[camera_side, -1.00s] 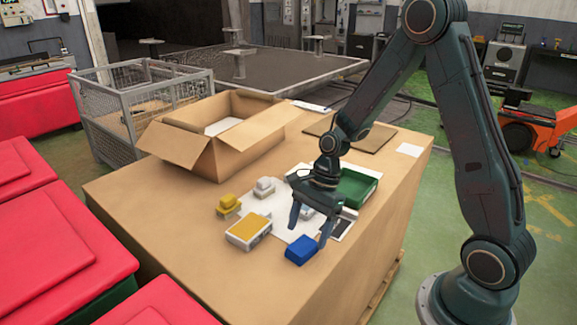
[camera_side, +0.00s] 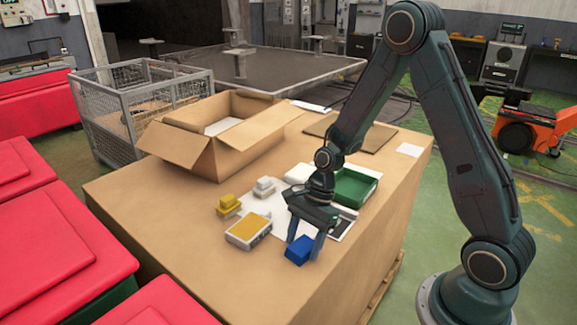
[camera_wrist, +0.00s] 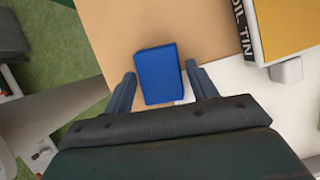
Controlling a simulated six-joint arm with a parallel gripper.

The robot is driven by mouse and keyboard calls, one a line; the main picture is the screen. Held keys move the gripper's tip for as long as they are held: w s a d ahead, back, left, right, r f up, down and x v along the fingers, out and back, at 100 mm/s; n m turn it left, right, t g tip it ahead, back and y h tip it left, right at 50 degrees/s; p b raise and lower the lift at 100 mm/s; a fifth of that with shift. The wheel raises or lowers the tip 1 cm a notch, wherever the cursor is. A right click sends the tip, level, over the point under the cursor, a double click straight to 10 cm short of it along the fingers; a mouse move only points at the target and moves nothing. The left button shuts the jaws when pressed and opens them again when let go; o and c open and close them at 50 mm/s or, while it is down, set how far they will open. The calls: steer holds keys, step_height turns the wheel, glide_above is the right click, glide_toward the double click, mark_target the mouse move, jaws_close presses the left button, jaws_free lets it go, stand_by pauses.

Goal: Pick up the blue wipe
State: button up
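The blue wipe (camera_side: 299,250) is a small blue block near the front edge of the cardboard-coloured worktop. My gripper (camera_side: 304,248) is down at it, with one finger on either side in the side view. In the wrist view the blue wipe (camera_wrist: 158,75) lies between the two open fingers of my gripper (camera_wrist: 160,84). A gap shows on both sides of it, so the fingers do not appear to touch it. The near finger hides part of it in the side view.
A yellow-topped white tin (camera_side: 249,231) stands close on the left. Behind are a yellow block (camera_side: 228,205), a grey-white block (camera_side: 264,187) and a green tray (camera_side: 355,188). An open cardboard box (camera_side: 205,155) stands farther back. The worktop's front left is clear.

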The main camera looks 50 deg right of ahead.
mark_target(304, 243)
steer(key=c, duration=0.6)
steer(key=shift+r, duration=0.2)
step_height(304, 243, up, 20)
steer(key=shift+f, duration=0.15)
stand_by(0.4)
steer(key=shift+o, duration=0.7)
steer(key=shift+c, duration=0.4)
steer(key=shift+f, duration=0.1)
